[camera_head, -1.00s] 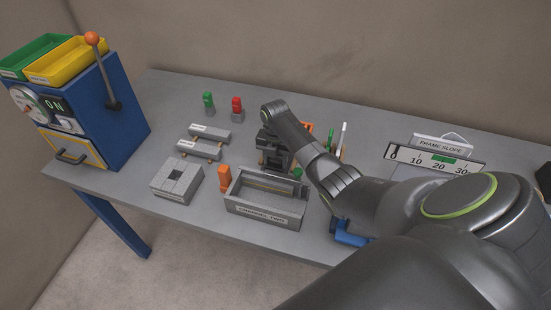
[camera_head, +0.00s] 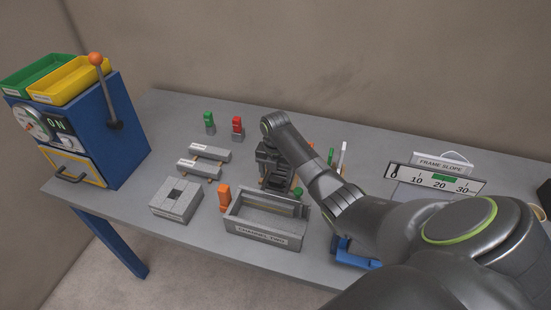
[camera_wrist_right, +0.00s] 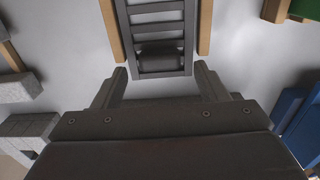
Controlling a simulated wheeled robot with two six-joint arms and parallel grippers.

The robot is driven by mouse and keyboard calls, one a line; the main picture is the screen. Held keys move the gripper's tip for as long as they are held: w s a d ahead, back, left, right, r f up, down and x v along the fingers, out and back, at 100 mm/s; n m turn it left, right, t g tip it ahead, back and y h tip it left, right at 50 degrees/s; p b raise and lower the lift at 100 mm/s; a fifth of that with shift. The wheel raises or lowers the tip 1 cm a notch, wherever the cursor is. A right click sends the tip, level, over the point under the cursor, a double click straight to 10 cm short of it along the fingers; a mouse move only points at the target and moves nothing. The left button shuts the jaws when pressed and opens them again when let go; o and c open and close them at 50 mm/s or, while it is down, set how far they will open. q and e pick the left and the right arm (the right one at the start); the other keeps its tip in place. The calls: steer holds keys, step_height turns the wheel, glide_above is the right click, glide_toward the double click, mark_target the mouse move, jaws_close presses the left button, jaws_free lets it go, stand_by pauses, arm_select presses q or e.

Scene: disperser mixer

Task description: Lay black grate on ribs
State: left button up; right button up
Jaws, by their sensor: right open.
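The black grate (camera_wrist_right: 157,22) lies below my right gripper in the right wrist view, a dark ladder-like frame with a raised black block (camera_wrist_right: 160,54) at its near end. Wooden strips (camera_wrist_right: 112,30) flank it on both sides. My right gripper (camera_wrist_right: 161,72) is open, its fingers spread wider than the block and holding nothing. In the head view the right gripper (camera_head: 272,165) points down at the table and hides most of the grate. The grey open box labelled "CHANNEL TWO" (camera_head: 262,236) stands front left of it; I cannot clearly make out ribs inside. My left gripper is out of view.
An orange peg (camera_head: 224,197) and grey slotted block (camera_head: 176,199) stand left of the channel. Grey bars (camera_head: 209,152), a green peg (camera_head: 209,122) and red peg (camera_head: 237,127) are behind. The blue machine (camera_head: 105,135) is far left; the frame-slope gauge (camera_head: 437,180) is right.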

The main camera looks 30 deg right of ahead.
step_height(320, 180, up, 9)
steer(key=b, duration=0.1)
steer(key=shift+r, duration=0.2)
stand_by(0.4)
